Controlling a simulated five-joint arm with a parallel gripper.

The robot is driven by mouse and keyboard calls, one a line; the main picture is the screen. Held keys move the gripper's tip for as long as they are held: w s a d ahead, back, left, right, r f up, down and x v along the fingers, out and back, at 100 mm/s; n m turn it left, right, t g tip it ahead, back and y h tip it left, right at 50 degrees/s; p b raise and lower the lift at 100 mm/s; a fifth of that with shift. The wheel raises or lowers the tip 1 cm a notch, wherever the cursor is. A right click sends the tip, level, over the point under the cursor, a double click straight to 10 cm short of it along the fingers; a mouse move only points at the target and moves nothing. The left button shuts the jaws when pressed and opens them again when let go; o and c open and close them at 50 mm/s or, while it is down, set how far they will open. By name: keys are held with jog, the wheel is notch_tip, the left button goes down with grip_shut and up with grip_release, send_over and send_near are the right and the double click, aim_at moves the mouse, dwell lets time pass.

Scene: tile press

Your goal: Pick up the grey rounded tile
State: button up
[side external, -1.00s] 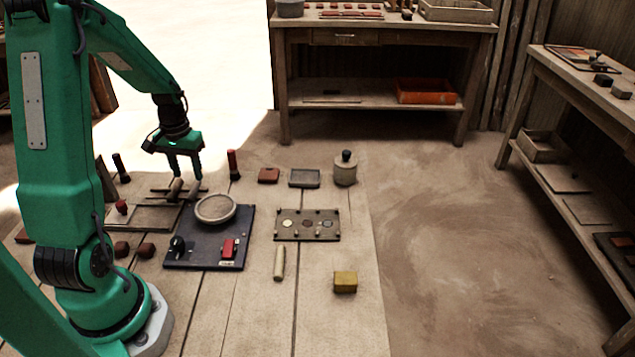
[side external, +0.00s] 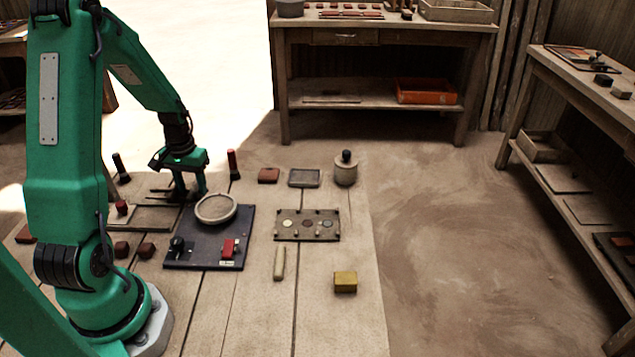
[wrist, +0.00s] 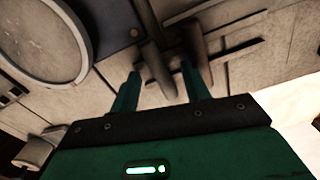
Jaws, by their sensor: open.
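My gripper (side external: 190,191) is open and low, pointing down at a dark slatted rack behind the round dish. In the wrist view its two fingers (wrist: 160,72) stand apart. A greyish-brown piece with a rounded end (wrist: 156,68) shows between the fingertips and looks like the grey rounded tile. I cannot tell whether either finger touches it. A second, browner rounded piece (wrist: 197,50) stands close by, just beyond the right fingertip. In the side view the gripper hides both pieces.
The round dish (side external: 215,208) sits on a dark base (side external: 205,262) with a black knob and a red block, close to my gripper. A plate with discs (side external: 307,237), a pale stick (side external: 279,263) and a yellow block (side external: 345,282) lie to the right, with bare boards between.

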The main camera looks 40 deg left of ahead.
aim_at(195, 191)
grip_shut()
jog(key=shift+r, duration=0.75)
jog(key=r, duration=0.3)
jog(key=shift+w+d, duration=0.1)
jog(key=shift+d, duration=0.3)
jog(key=w+d+r, duration=0.2)
jog(key=d+r, duration=0.4)
jog(key=d, duration=0.4)
jog(key=shift+d+r, duration=0.25)
jog(key=shift+d, duration=0.1)
